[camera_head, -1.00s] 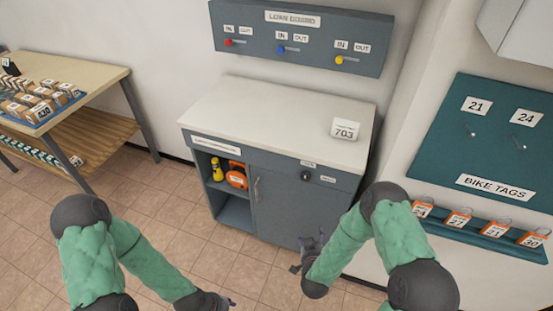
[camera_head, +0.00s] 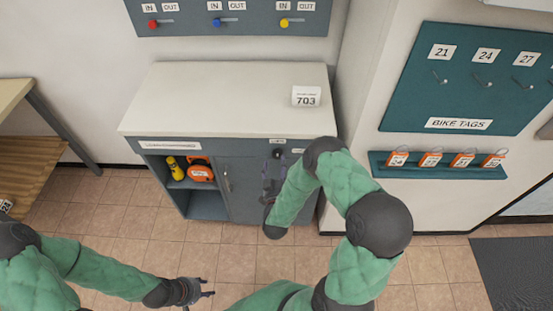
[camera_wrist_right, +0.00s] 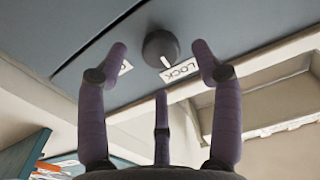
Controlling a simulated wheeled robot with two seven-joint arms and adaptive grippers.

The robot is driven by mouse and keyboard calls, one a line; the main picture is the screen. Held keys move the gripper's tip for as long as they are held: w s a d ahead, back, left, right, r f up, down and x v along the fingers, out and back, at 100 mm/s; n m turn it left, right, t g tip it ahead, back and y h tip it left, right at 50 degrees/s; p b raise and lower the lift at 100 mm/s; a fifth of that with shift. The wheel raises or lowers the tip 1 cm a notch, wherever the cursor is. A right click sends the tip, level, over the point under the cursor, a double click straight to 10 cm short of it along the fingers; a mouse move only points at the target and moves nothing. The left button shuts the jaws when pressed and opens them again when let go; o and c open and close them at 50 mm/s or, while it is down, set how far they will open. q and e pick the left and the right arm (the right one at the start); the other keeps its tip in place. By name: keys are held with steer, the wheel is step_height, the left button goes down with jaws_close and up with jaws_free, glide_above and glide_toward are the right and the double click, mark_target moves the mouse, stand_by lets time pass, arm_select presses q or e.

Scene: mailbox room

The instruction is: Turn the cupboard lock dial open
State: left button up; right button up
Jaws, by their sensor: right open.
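The lock dial (camera_head: 277,154) is a small dark knob on the blue-grey front of the cupboard (camera_head: 240,172), below the top's front edge. In the right wrist view the dial (camera_wrist_right: 161,48) has a white mark at its lower edge. A LOCK label (camera_wrist_right: 180,70) sits beside it, and a second label (camera_wrist_right: 125,67) is partly hidden by a finger. My right gripper (camera_head: 274,166) is at the cupboard front just below the dial. In the wrist view its open fingers (camera_wrist_right: 158,62) stand on either side of the dial, with no contact visible. My left gripper (camera_head: 206,287) is low over the floor, away from the cupboard.
The cupboard's open left bay holds a yellow item (camera_head: 174,166) and an orange item (camera_head: 199,169). A bike tag board (camera_head: 465,80) and tag shelf (camera_head: 440,171) are on the right wall. Floor is clear in front.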

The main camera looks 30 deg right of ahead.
mark_target(278, 157)
steer(key=shift+b+x, duration=0.3)
steer(key=shift+x, duration=1.7)
steer(key=shift+s, duration=0.1)
steer(key=c, duration=1.1)
